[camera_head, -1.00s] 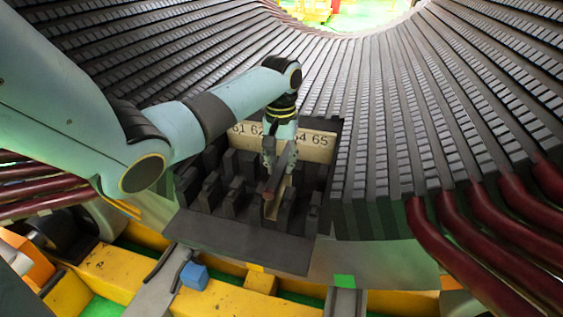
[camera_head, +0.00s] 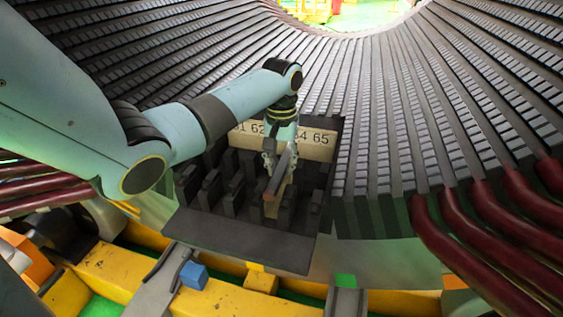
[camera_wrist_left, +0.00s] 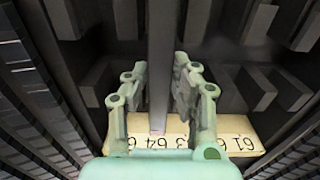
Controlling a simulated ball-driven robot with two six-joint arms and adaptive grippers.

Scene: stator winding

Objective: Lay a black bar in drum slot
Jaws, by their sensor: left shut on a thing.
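My left gripper (camera_head: 280,150) points down over the dark box of upright blocks, in front of the numbered plate (camera_head: 318,145). It is shut on a long dark bar (camera_head: 284,168), which slants down toward the viewer among the blocks. The left wrist view shows the bar (camera_wrist_left: 161,65) running between my two fingers (camera_wrist_left: 160,98). The ribbed, slotted drum (camera_head: 375,130) curves around behind and beside the box. The plate's 61, 62, 64 and 65 show at least partly; my gripper hides its middle. Whether the bar touches a slot floor is unclear. My right gripper is out of view.
Dark upright blocks (camera_head: 233,195) stand close on both sides of the bar. Thick dark-red pipes (camera_head: 480,240) lie at the right. Yellow beams (camera_head: 110,270) and a small blue block (camera_head: 194,276) are below the box. The space above the box front is clear.

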